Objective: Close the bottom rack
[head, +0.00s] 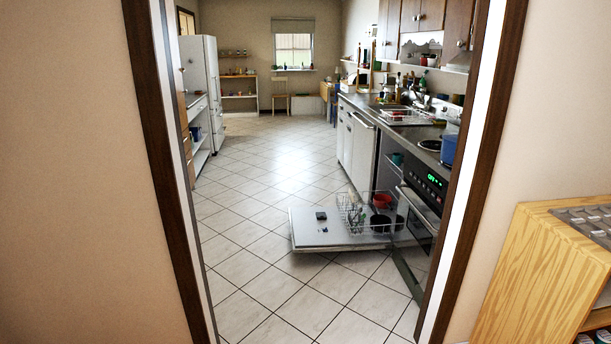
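The bottom rack (352,222) is a wire basket pulled out of the dishwasher over its lowered door (316,229). It holds a red bowl (382,200), a dark round item (380,222) and a few other items too small to name. The dishwasher opening is mostly hidden behind the oven (420,205). The rack is seen through a doorway, well ahead of me. Neither gripper is in view.
The brown-edged door frame (165,130) stands between me and the kitchen. Tiled floor (262,215) is free left of the lowered door. A white fridge (203,85) is at the far left. A wooden cabinet (530,275) stands at the near right.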

